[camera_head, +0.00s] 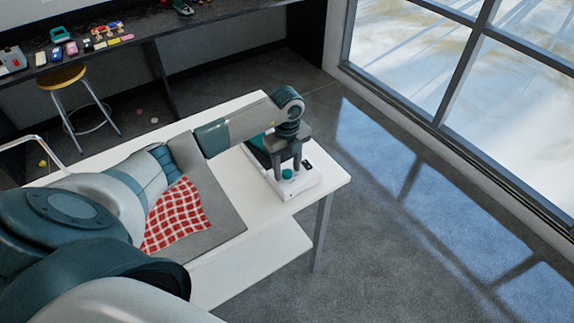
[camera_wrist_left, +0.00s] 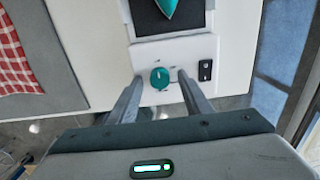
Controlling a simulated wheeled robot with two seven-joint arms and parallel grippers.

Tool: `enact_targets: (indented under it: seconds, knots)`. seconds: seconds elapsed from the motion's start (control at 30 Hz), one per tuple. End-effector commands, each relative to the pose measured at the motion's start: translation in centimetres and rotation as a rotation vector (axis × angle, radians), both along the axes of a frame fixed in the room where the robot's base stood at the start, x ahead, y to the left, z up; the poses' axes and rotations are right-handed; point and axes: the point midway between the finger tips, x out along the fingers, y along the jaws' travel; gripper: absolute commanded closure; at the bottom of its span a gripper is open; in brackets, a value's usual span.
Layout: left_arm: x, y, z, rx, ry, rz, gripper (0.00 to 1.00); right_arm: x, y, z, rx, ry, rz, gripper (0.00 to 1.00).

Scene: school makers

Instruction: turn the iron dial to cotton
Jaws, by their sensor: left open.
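The iron dial is a small teal knob (camera_head: 287,174) on the white iron station (camera_head: 296,190) near the table's right end. In the left wrist view the dial (camera_wrist_left: 160,77) sits on the white panel (camera_wrist_left: 205,48), between my finger tips in the picture. My left gripper (camera_head: 287,170) is open and points down over the panel, one finger to each side of the dial. I cannot tell whether either finger touches it. The teal iron (camera_wrist_left: 168,8) lies on a dark plate beyond the dial, partly cut off. The dial's markings are too small to read. My right gripper is not in view.
A black switch (camera_wrist_left: 205,70) is right of the dial. A red checked cloth (camera_head: 175,215) lies on a grey mat (camera_head: 222,218) left of the station. A stool (camera_head: 62,77) and a cluttered dark bench (camera_head: 150,24) stand farther back. The floor to the right is clear.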

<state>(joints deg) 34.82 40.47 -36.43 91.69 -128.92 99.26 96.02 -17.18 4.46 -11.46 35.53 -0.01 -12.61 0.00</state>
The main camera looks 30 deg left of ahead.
Motion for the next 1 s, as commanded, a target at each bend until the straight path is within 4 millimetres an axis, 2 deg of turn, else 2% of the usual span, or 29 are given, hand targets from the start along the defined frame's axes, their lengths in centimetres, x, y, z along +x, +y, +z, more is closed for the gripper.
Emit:
enact_targets:
  seconds: [0.3,0.33,0.5,0.77,1.0]
  knots:
    - [0.0,0.0,-0.3,0.000,0.000,-0.001,0.55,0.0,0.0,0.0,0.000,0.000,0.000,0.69]
    - [0.0,0.0,-0.3,0.000,0.000,0.000,0.58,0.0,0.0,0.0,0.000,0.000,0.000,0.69]
    - [0.0,0.0,-0.2,0.000,0.000,0.000,0.96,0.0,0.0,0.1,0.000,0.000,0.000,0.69]
    - [0.0,0.0,-0.3,0.000,0.000,-0.010,0.96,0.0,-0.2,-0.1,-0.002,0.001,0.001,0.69]
    - [0.0,0.1,-0.4,0.001,0.000,-0.074,0.96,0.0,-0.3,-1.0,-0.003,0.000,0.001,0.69]
